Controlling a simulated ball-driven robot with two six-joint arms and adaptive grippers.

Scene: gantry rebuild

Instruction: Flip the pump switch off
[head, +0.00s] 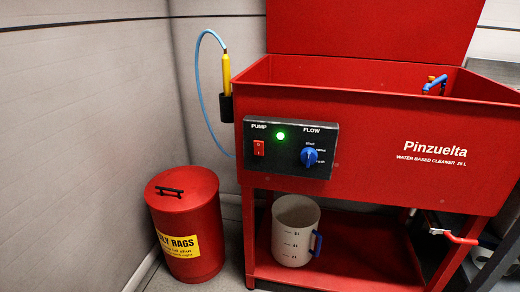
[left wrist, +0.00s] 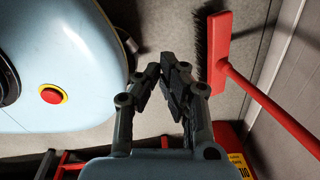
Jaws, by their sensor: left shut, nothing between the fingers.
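The pump switch (head: 259,148) is a red rocker on the left of a black control panel (head: 285,165), under the word PUMP. A green light (head: 280,136) glows beside it. The rocker is small, so I cannot tell its tilt clearly. The panel is on the front of the red parts washer (head: 390,120), and a blue flow knob (head: 309,157) sits at its right. My left gripper (left wrist: 162,70) shows only in the left wrist view, shut and empty, over the floor and away from the switch. My right gripper is in neither view.
A red oily-rags bin (head: 187,225) stands left of the washer. A white jug (head: 295,230) is on its lower shelf. A yellow brush (head: 226,75) with a blue hose hangs at its left side. A red broom (left wrist: 218,50) shows near my left gripper.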

